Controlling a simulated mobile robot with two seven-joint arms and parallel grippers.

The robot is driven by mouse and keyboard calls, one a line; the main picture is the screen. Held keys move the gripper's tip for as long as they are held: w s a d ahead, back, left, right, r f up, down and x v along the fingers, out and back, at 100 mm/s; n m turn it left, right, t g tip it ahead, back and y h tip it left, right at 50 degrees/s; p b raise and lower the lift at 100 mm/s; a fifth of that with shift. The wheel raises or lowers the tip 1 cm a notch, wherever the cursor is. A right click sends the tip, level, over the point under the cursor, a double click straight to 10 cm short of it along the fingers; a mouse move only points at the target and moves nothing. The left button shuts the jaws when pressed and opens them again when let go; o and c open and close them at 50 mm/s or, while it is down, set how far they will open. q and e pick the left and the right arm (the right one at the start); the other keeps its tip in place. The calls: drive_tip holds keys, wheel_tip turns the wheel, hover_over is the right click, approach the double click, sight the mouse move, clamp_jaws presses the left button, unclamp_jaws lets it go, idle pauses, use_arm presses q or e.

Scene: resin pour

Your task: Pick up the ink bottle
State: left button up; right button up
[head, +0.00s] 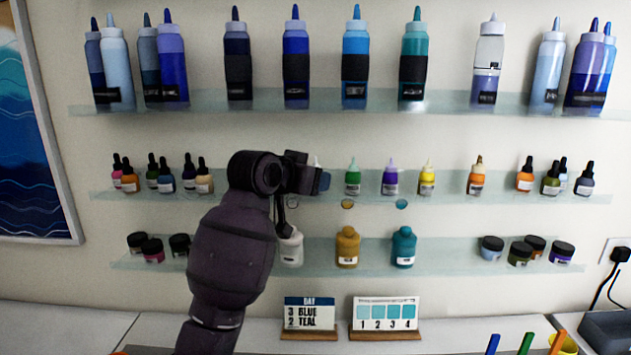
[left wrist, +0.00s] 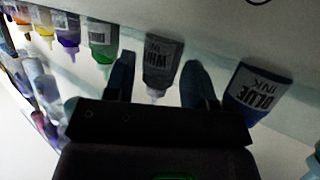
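Small ink bottles with pointed caps stand on the middle glass shelf: green (head: 353,178), purple (head: 390,178) and yellow (head: 427,178). In the left wrist view a grey-white bottle (left wrist: 163,62), its label starting "WH", appears between the fingers of my left gripper (left wrist: 160,82), with a gap to each finger. A blue bottle labelled "BLUE INK" (left wrist: 258,90) is just right of the fingers. In the head view my left gripper (head: 318,182) is at the middle shelf, left of the green bottle. My arm hides the blue bottle there. My right gripper is not in view.
Tall bottles line the upper shelf (head: 445,100). Jars, including ochre (head: 347,247) and teal (head: 403,247), stand on the lower shelf (head: 450,257). A card reading "3 BLUE 2 TEAL" (head: 310,313) and a numbered swatch card (head: 386,313) stand on the counter (head: 60,325).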

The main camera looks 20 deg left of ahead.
use_arm(q)
drive_tip(key=c, duration=0.7)
drive_tip(key=shift+r, duration=0.1)
drive_tip(key=shift+r+b, duration=0.4)
drive_tip(key=shift+r, duration=1.2)
drive_tip(key=s+a, duration=0.1)
drive_tip(key=s, duration=0.4)
drive_tip(key=s+a+b, duration=0.1)
drive_tip(key=s+a, duration=0.1)
drive_tip(key=s, duration=0.4)
drive_tip(key=s+a+b, duration=0.1)
drive_tip(key=s+a, duration=0.1)
drive_tip(key=s, duration=0.4)
drive_tip(key=shift+s+a+r, duration=0.1)
drive_tip(key=shift+a, duration=0.15)
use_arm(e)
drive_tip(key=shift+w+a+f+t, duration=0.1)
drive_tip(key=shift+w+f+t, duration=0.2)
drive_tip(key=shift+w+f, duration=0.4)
use_arm(q)
drive_tip(key=o, duration=0.3)
drive_tip(key=c, duration=0.4)
drive_tip(key=shift+o, duration=0.2)
